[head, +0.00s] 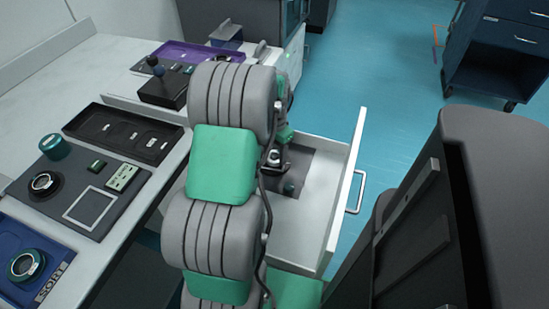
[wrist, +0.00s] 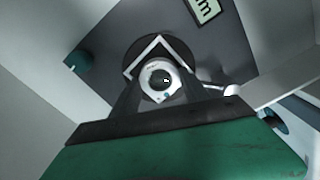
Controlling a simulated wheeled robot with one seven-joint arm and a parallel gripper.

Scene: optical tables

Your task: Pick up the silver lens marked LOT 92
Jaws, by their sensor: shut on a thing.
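In the wrist view, a round silver lens (wrist: 152,70) with a dark centre sits between the two dark fingers of my gripper (wrist: 160,88). My gripper is shut on it. A white square outline on dark grey shows around and behind the lens. I cannot read any LOT marking on it, and I cannot tell whether it is lifted clear. In the head view my arm reaches down into an open white drawer (head: 312,205), and it largely hides the gripper and the lens.
The drawer's walls stand close around my gripper. A teal item (wrist: 78,60) and a printed label (wrist: 207,9) lie near it. On the bench at left are a black tray (head: 125,133), a grey panel with a ringed lens (head: 44,184) and a blue SORT tray (head: 12,240).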

